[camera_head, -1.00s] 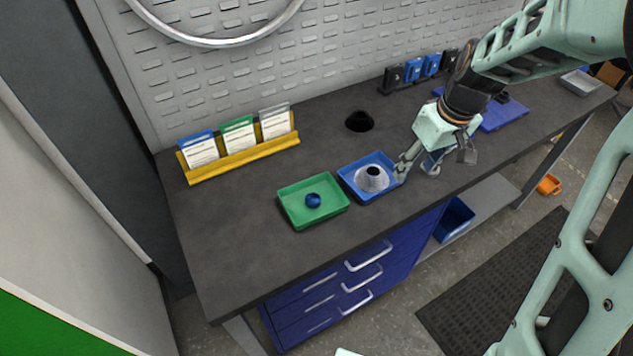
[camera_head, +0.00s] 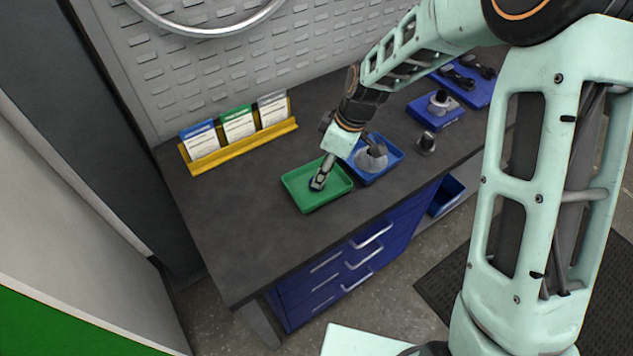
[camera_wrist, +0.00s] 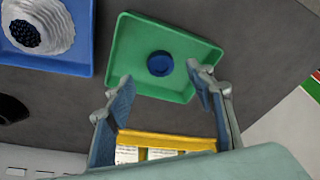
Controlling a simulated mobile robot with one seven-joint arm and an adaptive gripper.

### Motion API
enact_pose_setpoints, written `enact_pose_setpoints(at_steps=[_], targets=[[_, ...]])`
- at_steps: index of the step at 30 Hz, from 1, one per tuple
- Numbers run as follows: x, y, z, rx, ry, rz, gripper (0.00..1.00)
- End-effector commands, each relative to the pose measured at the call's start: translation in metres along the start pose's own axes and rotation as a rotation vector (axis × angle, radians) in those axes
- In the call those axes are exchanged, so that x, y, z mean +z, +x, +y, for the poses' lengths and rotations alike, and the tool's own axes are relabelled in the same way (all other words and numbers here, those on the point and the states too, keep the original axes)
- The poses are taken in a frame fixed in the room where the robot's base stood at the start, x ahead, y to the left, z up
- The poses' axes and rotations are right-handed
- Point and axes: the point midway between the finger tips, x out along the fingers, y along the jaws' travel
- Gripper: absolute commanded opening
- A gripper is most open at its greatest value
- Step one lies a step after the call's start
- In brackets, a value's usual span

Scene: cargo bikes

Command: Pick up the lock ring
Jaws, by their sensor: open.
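A small dark-blue round piece, which I take to be the lock ring (camera_wrist: 160,63), lies in the green tray (camera_wrist: 127,40). In the wrist view its whole top shows, ahead of the gap between my fingers. In the head view the green tray (camera_head: 300,203) shows at the middle of the bench, and my gripper largely covers the ring there. My gripper (camera_head: 318,182) points down over this tray. In the wrist view my gripper (camera_wrist: 161,86) is open, with its two fingers apart and nothing between them. The exact height above the ring cannot be told.
A blue tray (camera_head: 391,169) with a silver ribbed cone (camera_head: 371,158) stands just right of the green tray. A yellow card holder (camera_head: 240,146) stands at the back left. A dark cylinder (camera_head: 426,143) and more blue trays are to the right. The bench's front left is clear.

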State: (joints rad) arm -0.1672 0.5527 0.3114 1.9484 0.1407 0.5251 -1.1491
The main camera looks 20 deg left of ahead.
Motion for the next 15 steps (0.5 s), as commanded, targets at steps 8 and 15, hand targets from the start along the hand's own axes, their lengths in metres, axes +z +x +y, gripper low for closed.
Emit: enact_pose_setpoints(at_steps=[8, 15], targets=[[-0.003, 0.027, -0.002, -0.004, 0.001, -0.002, 0.49], [-0.004, 0.051, 0.0, -0.001, 0.002, -0.001, 0.49]])
